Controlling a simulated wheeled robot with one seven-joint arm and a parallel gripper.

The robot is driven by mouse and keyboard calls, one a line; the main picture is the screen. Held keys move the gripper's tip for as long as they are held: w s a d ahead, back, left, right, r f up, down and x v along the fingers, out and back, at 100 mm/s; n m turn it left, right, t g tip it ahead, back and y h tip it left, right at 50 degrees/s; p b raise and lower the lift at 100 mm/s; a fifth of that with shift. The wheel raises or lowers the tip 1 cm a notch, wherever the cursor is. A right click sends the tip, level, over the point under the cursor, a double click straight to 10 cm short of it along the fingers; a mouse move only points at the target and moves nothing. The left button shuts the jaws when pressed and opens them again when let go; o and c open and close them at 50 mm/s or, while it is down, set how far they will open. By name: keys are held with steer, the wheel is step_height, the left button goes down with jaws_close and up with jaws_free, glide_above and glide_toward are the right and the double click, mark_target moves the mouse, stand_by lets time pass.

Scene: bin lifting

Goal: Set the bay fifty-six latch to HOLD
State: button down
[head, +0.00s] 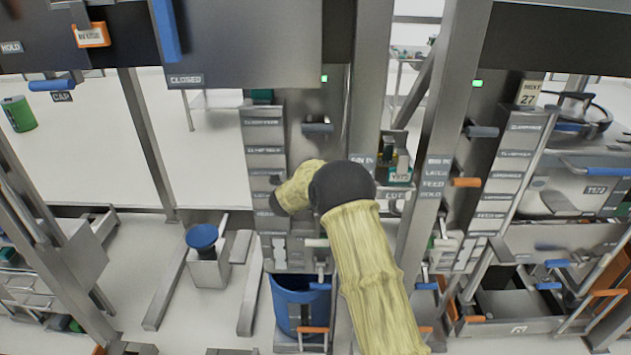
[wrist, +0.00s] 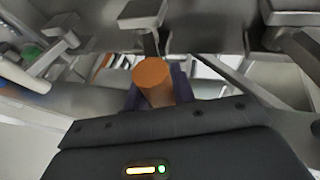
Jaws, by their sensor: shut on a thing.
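In the wrist view an orange cylindrical handle (wrist: 152,76) sits between the dark jaws of my gripper (wrist: 158,92), which is shut on it. A grey metal bracket (wrist: 142,14) is just beyond the handle. In the head view my padded yellow arm reaches to the left bay's grey column (head: 265,135) and hides the jaws and the held handle. The column carries stacked label plates, too blurred to read. I cannot read a fifty-six anywhere, nor tell which setting the held handle is at.
The right bay (head: 520,150), signed 27, has its own orange handle (head: 466,182) beside a label strip with HOLD at the bottom. A blue bin (head: 290,300) stands low under the left bay. Upright posts flank my arm. Floor at the left is partly clear around a blue-topped pedal (head: 202,237).

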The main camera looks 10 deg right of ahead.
steer(key=shift+r, duration=0.15)
steer(key=c, duration=1.2)
jaws_free()
steer(key=shift+o, duration=0.2)
steer(key=b+v, duration=0.4)
steer(key=v, duration=1.3)
steer(key=shift+s+b, duration=0.2)
steer(key=shift+b, duration=0.15)
steer(key=shift+w, duration=0.1)
